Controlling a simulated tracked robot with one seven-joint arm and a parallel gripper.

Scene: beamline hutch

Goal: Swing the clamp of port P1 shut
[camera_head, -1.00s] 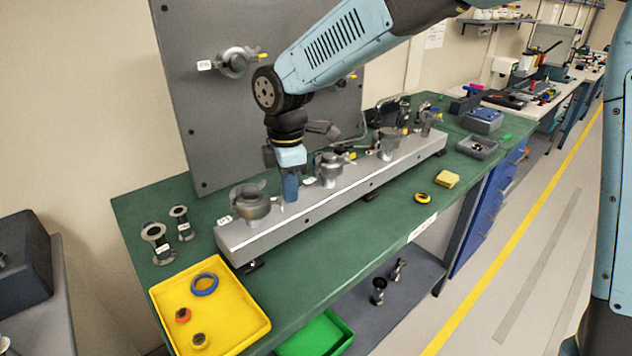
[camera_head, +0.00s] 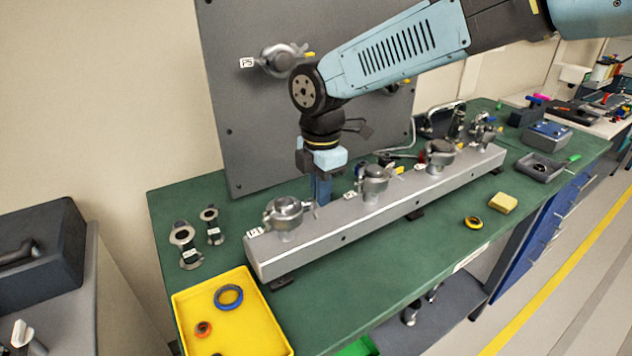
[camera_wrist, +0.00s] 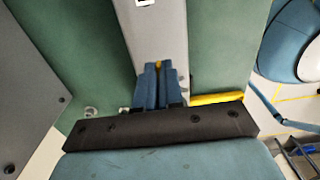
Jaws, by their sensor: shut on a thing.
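Port P1 (camera_head: 286,224) is a metal port at the near left end of the grey beam (camera_head: 352,226), with a small white label (camera_head: 255,232) beside it. Its metal clamp (camera_head: 287,207) sits around the top, and a part of it reaches right toward my gripper. My gripper (camera_head: 320,197) points down just right of and behind P1, at the beam's back side. In the wrist view its blue fingers (camera_wrist: 158,72) are together, with a small orange-yellow tip (camera_wrist: 158,64) between them, seemingly the clamp's lever end. The fingers hide most of what they hold; how far the clamp is swung is unclear.
Port P2 (camera_head: 373,178) and further clamped ports stand along the beam to the right. A grey panel with port P5 (camera_head: 278,60) rises behind. A yellow tray (camera_head: 240,327) and two loose metal fittings (camera_head: 187,243) lie left on the green bench.

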